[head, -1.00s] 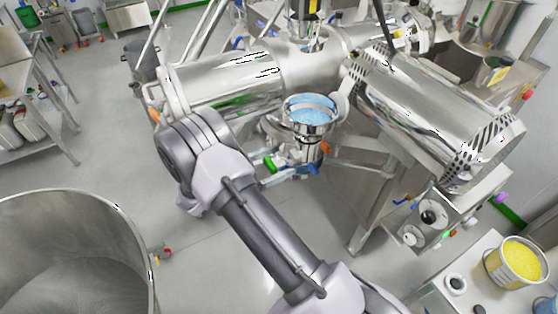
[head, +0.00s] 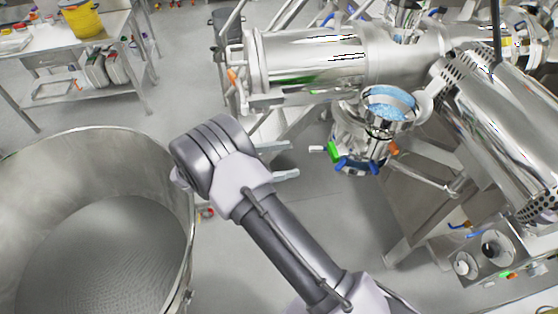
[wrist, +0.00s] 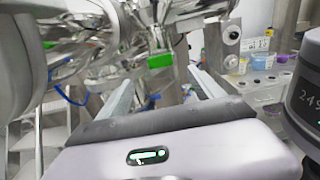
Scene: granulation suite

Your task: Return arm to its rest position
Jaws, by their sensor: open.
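My arm reaches up from the bottom of the head view, bent at a grey joint. My gripper (head: 288,161) shows beyond that joint, with two pale fingers pointing right and a gap between them. It is open, and nothing shows between the fingers. In the wrist view the two fingers of my gripper (wrist: 163,92) stand apart, with the steel machine beyond them. In the head view the fingers are left of the steel hopper bowl (head: 389,104) with blue material in it.
A large steel drum (head: 185,215), seemingly empty, stands at left, close to my arm. The steel machine (head: 320,58) fills the upper right. A bench (head: 105,45) with a yellow bucket (head: 80,20) is at upper left. Grey floor (head: 345,215) is open between drum and machine.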

